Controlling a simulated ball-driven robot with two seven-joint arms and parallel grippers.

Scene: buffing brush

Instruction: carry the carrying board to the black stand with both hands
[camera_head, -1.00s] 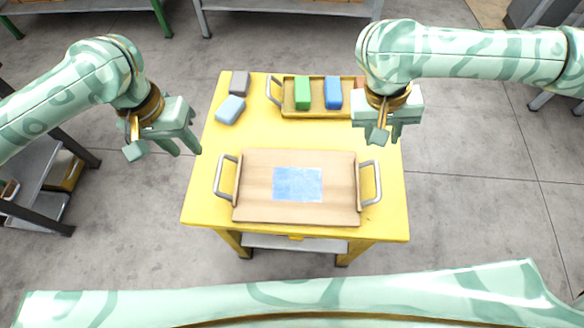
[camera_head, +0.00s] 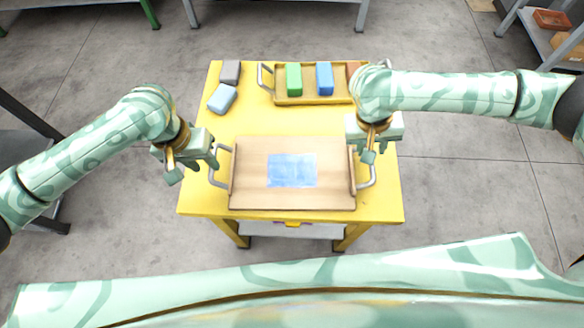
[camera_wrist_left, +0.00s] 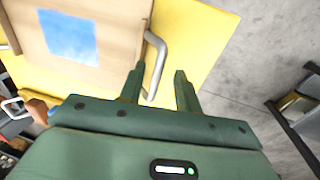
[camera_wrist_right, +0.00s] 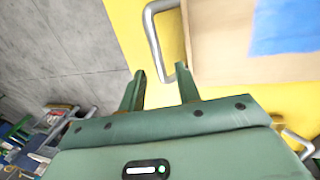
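The carrying board (camera_head: 250,190) is a light wooden board with a blue patch in its middle and a metal handle at each end. It lies on the yellow table. My left gripper (camera_head: 194,176) is open beside the left handle (camera_head: 217,165); in the left wrist view the handle (camera_wrist_left: 155,65) shows just ahead of the spread fingers (camera_wrist_left: 158,78). My right gripper (camera_head: 372,152) is open above the right handle (camera_head: 369,178); in the right wrist view the handle (camera_wrist_right: 153,35) lies ahead of the fingers (camera_wrist_right: 161,80). Neither gripper visibly holds anything. I see no black stand that I can identify.
The yellow table (camera_head: 300,122) also bears a yellow tray (camera_head: 310,100) with a green block (camera_head: 294,79) and a blue block (camera_head: 325,78). A light blue block (camera_head: 222,98) and a grey block (camera_head: 230,72) lie at the back left. Shelves stand around on open grey floor.

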